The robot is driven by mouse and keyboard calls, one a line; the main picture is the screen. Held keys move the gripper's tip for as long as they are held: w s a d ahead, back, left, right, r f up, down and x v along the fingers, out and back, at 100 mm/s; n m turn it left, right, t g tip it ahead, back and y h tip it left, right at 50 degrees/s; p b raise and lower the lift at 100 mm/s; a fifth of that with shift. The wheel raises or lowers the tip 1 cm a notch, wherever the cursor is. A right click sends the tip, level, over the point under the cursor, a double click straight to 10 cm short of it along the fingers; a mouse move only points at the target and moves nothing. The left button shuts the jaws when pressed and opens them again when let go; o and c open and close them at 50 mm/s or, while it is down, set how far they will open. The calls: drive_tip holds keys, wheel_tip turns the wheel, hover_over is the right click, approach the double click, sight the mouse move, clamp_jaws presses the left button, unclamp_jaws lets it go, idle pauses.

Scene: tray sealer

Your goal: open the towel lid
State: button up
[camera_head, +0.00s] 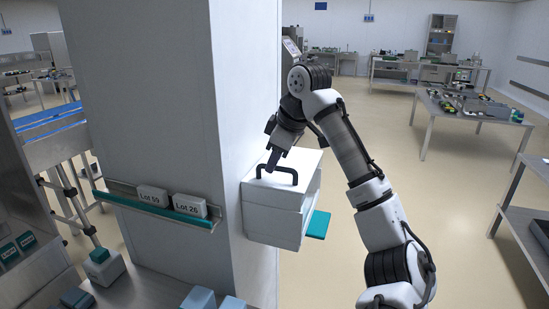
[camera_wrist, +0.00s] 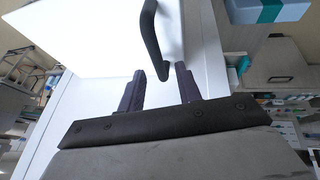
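The white towel box (camera_head: 275,220) is mounted on the side of the grey pillar. Its lid (camera_head: 302,160) is down and carries a black bar handle (camera_head: 277,171). My gripper (camera_head: 271,162) is at the handle, coming from above. In the wrist view, my gripper (camera_wrist: 160,70) has its two dark fingers apart. The near end of the handle (camera_wrist: 151,40) shows in the gap at the fingertips. I cannot tell whether the fingers touch it. The lid (camera_wrist: 90,28) fills the upper left there.
A teal piece (camera_head: 318,224) sticks out below the box on the right. A teal-edged shelf (camera_head: 155,210) with lot-labelled blocks is on the pillar's front face. Steel tables (camera_head: 476,115) stand at the back right. The floor (camera_head: 400,150) right of the box is clear.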

drive_tip(key=shift+w+a+f, duration=0.15)
drive_tip(key=shift+f, duration=0.3)
clamp_jaws()
